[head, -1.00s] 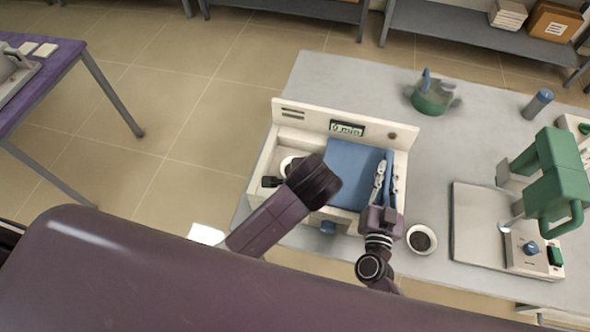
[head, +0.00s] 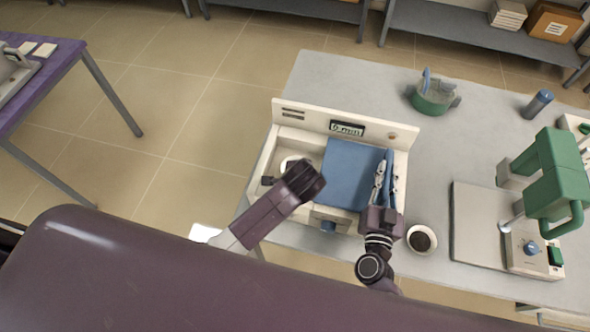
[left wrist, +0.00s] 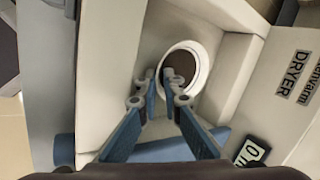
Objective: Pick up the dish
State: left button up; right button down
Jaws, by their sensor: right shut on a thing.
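A round white dish (head: 290,164) with dark contents lies inside the cream dryer (head: 287,117), partly hidden by my left wrist. In the left wrist view, the dish (left wrist: 199,63) lies beyond the fingertips. My left gripper (left wrist: 159,76) has a narrow gap between its fingertips, which are at the near-left rim of the dish; I cannot tell whether they touch it. Its fingers are hidden in the head view. My right gripper (head: 386,172) is shut on the edge of the dryer's blue lid (head: 350,172).
A second white dish (head: 422,239) with dark contents stands on the grey table (head: 330,75), right of the dryer. A green pot-like container (head: 433,103), a blue-grey cylinder (head: 538,104) and a green-armed device (head: 558,180) stand farther right. The table behind the dryer is clear.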

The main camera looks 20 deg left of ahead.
jog(key=shift+d, duration=0.2)
pick_arm(q)
grip_shut()
notch_tip(320, 180, up, 21)
jog(key=shift+r, duration=0.2)
dwell(1.4)
pick_arm(e)
jog(key=shift+a, duration=0.1)
